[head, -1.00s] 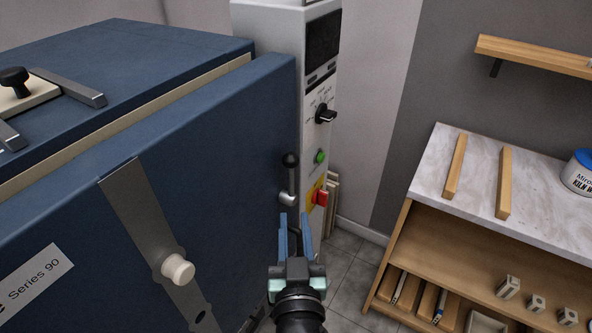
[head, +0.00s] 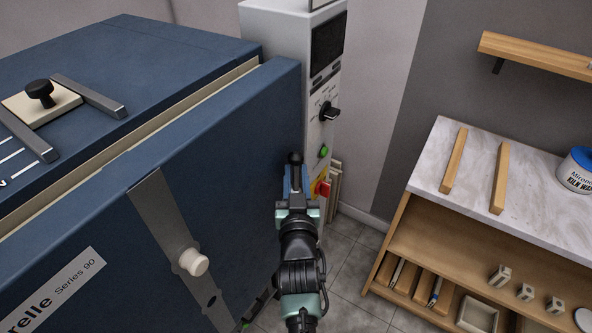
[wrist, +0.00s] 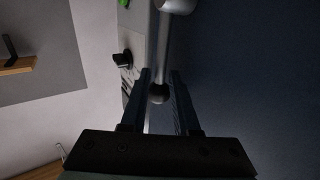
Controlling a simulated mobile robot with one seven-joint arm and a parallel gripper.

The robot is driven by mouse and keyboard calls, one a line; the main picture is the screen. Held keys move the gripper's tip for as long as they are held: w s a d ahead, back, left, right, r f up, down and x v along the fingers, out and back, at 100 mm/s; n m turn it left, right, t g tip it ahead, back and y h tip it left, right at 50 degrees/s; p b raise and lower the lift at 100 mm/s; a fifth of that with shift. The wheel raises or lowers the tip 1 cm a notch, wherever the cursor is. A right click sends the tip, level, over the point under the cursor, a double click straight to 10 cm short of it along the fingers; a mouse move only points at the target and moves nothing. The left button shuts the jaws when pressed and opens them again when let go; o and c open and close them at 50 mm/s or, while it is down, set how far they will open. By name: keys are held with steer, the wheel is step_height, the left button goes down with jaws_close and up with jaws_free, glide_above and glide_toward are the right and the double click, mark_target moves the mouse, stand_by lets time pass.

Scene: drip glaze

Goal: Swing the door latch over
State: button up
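The door latch is a lever with a black ball knob (head: 295,158), near the right edge of the blue kiln door (head: 240,150). In the wrist view its grey shaft (wrist: 161,50) runs down from a round silver hub (wrist: 178,5) to the black knob (wrist: 160,94). My gripper (head: 294,180) is at the latch, and hides its lower part in the head view. In the wrist view the fingers (wrist: 160,78) stand apart, one on each side of the knob and shaft end. I cannot tell whether either finger touches it.
The grey control panel (head: 325,110), with a dark dial, green button and red switch, stands just right of the door edge. A white knob on a grey strap (head: 193,262) is at the lower left of the door. A marble-topped shelf unit (head: 480,170) stands right, with floor between.

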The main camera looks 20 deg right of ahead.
steer(key=shift+w, duration=0.15)
jaws_close()
stand_by(1.4)
